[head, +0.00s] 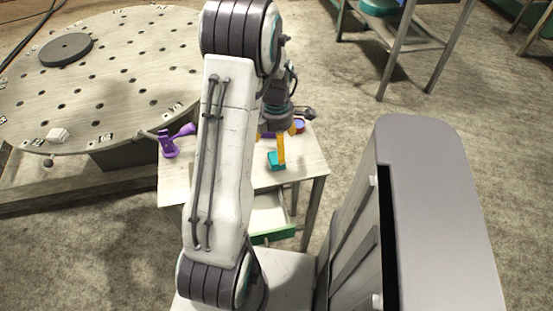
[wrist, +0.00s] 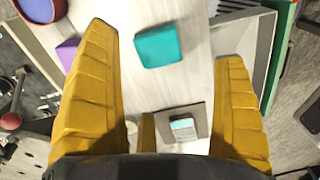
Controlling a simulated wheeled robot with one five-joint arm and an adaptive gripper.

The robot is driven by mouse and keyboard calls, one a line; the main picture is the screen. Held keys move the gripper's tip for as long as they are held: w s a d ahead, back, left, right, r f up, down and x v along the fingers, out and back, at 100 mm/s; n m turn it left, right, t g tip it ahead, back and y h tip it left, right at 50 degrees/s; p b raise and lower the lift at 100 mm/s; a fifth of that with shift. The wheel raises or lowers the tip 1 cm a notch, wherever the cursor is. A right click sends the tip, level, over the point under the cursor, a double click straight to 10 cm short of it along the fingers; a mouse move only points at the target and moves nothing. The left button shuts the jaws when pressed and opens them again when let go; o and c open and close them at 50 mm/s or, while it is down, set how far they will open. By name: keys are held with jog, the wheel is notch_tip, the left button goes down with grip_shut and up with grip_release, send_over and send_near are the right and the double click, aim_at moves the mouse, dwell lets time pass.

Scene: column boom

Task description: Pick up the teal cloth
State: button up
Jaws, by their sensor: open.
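The teal cloth (head: 275,160) lies on the small pale table, a compact folded square beside the tip of a yellow finger in the head view. In the wrist view the teal cloth (wrist: 158,46) lies flat on the tabletop, ahead of and between my two yellow fingers. My gripper (head: 280,150) is over the table, partly hidden behind my arm. In the wrist view my gripper (wrist: 166,50) is open, its fingers wide apart with nothing held between them. I cannot tell the height of the fingertips above the cloth.
A purple object (head: 168,145) stands at the table's left. A dark red bowl with a blue-violet inside (wrist: 40,8) and a purple block (wrist: 68,52) are left of the cloth. A grey plate with a small labelled item (wrist: 183,127) is nearer. An open drawer (head: 270,213) juts below the tabletop.

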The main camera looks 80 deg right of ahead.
aim_at(275, 157)
jog(key=shift+w+f, duration=0.15)
jog(key=shift+f, duration=3.45)
jog(key=c, duration=1.4)
jog(key=shift+r, duration=0.1)
jog(key=shift+r, duration=0.4)
notch_tip(275, 157, up, 4)
jog(key=shift+a+f, duration=0.15)
jog(key=shift+f, duration=0.05)
jog(key=s+a+r, duration=0.3)
jog(key=a+r, duration=0.3)
jog(key=a, duration=0.5)
jog(key=shift+s+r+b, duration=0.15)
jog(key=shift+r+b, duration=0.1)
jog(key=shift+b, duration=0.1)
